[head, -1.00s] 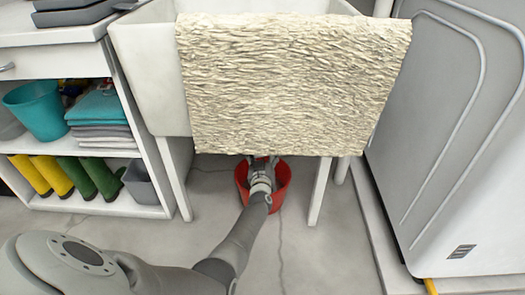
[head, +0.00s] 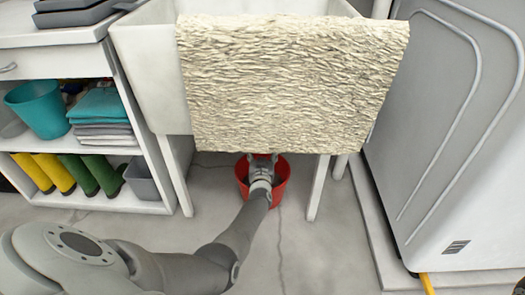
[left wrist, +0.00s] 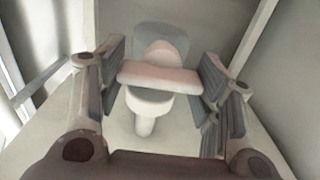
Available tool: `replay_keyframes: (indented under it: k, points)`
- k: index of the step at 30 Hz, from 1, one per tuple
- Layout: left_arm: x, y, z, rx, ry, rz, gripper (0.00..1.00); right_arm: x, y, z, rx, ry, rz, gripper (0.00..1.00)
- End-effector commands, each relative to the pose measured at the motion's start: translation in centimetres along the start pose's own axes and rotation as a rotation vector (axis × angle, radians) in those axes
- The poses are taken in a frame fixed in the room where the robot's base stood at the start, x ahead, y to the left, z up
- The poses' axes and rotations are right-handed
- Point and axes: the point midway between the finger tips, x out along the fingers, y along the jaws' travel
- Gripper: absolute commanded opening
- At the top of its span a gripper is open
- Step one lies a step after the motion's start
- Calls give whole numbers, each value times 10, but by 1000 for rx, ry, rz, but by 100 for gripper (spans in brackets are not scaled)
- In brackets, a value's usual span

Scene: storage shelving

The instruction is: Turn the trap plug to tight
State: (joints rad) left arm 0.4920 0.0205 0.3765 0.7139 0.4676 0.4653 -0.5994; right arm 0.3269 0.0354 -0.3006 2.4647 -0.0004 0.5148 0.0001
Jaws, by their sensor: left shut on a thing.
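The trap plug (left wrist: 158,76) shows in the left wrist view as a pale cross-bar in front of a grey rounded part, with a short white stem below. My left gripper (left wrist: 160,88) has a dark finger pad at each end of the bar and is shut on it. In the head view my left gripper (head: 262,162) reaches under the sink, above the red bucket. The plug is hidden there behind the towel and my wrist. I cannot read from these views how tight the plug is. My right gripper is in neither view.
A cream towel (head: 290,85) hangs over the white sink (head: 150,75). The red bucket (head: 282,185) stands below, between the sink legs (head: 318,188). A shelf with boots (head: 78,172) is at left, a grey appliance (head: 455,150) at right. The front floor is open.

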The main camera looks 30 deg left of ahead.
Motion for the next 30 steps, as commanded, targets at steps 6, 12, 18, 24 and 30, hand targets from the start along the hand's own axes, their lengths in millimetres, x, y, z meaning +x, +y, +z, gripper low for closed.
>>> replay_keyframes:
  k: [6, 12, 18, 24, 30]
  points:
    - [0, 0, 1, 3, -1, 1, 82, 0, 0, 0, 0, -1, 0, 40]
    - [0, 0, 0, 2, 0, 1, 82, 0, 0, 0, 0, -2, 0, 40]
    - [-2, 0, 0, 0, 0, 1, 82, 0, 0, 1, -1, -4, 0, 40]
    - [-15, 2, 1, -2, -1, 2, 82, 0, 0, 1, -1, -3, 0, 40]
    - [-38, 1, 2, -1, -2, 1, 82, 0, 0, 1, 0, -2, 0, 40]
